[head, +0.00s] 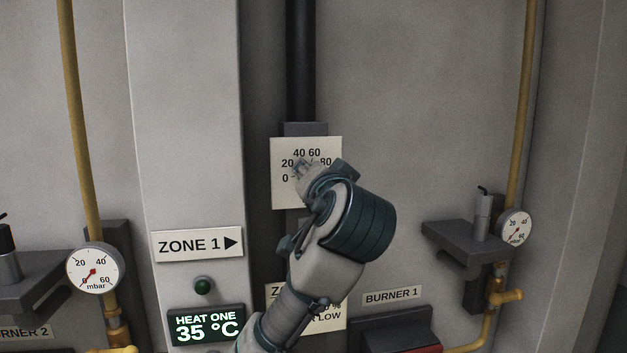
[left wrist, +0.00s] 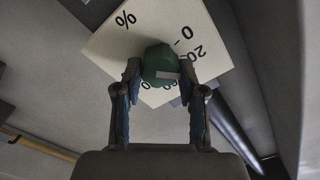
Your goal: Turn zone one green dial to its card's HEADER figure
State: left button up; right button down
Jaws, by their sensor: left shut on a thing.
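The green dial (left wrist: 160,58) sits on a white scale plate in the left wrist view, with a pale mark on its near side. My left gripper (left wrist: 160,76) is shut on it, one finger on each side. In the head view the scale plate (head: 280,198) shows 0, 20, 40, 60 and 80; my left gripper (head: 304,172) and wrist hide the dial and the rest. The zone card (head: 274,293) lies below, mostly behind my arm; only "Z", "%" and "R LOW" can be read, its header figure hidden. My right gripper is not in view.
A ZONE 1 sign (head: 198,245), a green lamp (head: 204,286) and a HEAT ONE display (head: 206,325) reading 35 °C are left of my arm. Gauges (head: 95,269) and (head: 515,227) with yellow pipes flank both sides. A BURNER 1 box (head: 395,333) stands at lower right.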

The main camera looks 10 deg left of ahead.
pick_arm(q)
jog(key=shift+w+f+n, duration=0.1)
jog(key=shift+f+n, duration=0.2)
jog(key=shift+n, duration=1)
jog(key=o, duration=1.1)
jog(key=shift+o, duration=0.2)
jog(key=shift+d+r, duration=0.1)
jog(key=v, duration=1.2)
